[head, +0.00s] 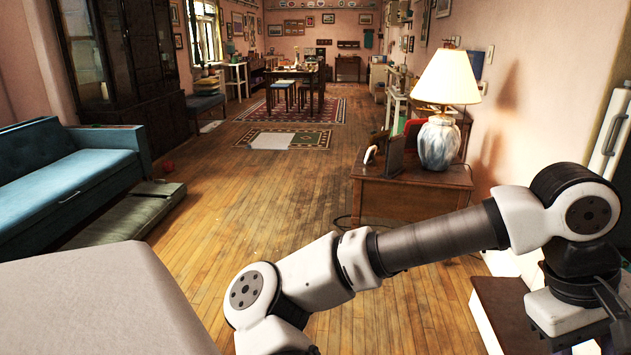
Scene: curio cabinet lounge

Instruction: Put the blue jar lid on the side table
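I cannot make out a blue jar lid in the head view. A low brown wooden table (405,201), which may be the side table, stands right of the middle against the pink wall. It bears a lamp (437,143) with a cream shade and a blue-and-white base, and upright frames (396,157) near its left end. My arm crosses the lower right in front of this table and runs out at the bottom edge. My gripper is out of view.
A blue sofa (60,175) and a green cushion-like block (125,214) are at the left. A pale flat-topped piece (95,305) fills the lower left. Wooden floor (265,215) is open down the middle, towards a small rug (312,139) and a far table (297,75).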

